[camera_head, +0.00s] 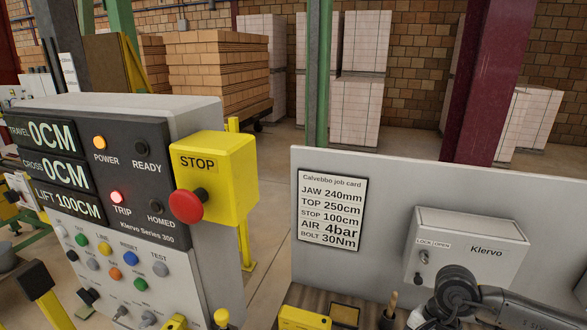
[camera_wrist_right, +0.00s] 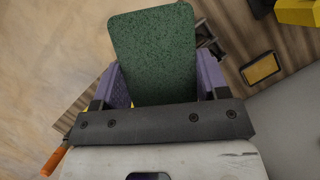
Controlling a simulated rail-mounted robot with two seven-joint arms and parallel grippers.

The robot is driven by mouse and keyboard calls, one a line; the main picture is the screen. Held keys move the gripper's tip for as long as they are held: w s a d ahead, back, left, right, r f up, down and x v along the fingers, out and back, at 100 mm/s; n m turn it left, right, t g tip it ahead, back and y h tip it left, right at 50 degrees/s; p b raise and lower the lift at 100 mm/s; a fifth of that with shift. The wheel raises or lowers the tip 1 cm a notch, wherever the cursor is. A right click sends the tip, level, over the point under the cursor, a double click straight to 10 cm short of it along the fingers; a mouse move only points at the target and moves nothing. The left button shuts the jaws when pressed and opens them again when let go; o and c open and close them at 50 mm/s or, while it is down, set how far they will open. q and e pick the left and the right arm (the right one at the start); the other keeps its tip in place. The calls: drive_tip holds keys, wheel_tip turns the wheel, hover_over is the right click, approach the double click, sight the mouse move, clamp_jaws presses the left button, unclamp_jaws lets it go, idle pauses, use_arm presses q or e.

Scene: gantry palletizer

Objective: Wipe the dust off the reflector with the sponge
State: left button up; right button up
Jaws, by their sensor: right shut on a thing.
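A green, dark-speckled block, which I take as the sponge (camera_wrist_right: 152,50), is held between the purple-padded fingers of my right gripper (camera_wrist_right: 163,82) in the right wrist view. The gripper is shut on it. A small dark-framed plate with an amber, dull face, probably the reflector (camera_wrist_right: 261,69), lies on the bench to the right of the sponge, apart from it. It also shows at the bottom edge of the head view (camera_head: 344,314). In the head view my right arm comes in at the lower right, its gripper out of frame. My left gripper is not in view.
A yellow box (camera_head: 303,318) lies left of the framed plate on the wooden bench; a wooden-handled tool (camera_head: 390,304) stands to its right. Behind are a grey panel with a job card (camera_head: 331,212) and a Klervo box (camera_head: 468,245). A control console (camera_head: 215,250) stands left.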

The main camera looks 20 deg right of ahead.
drive_tip(key=s+a+r+n+g+h+p, duration=0.1)
drive_tip(key=a+r+n+h+p, duration=0.1)
drive_tip(key=a+r+n+p, duration=0.4)
drive_tip(key=s+a+r+n+g+h+p, duration=0.1)
drive_tip(key=a+r+n+p, duration=0.6)
drive_tip(key=r+p, duration=0.7)
drive_tip(key=shift+s+a+r+g+h, duration=0.3)
drive_tip(key=shift+s+r+g+h, duration=0.15)
drive_tip(key=shift+r, duration=1.45)
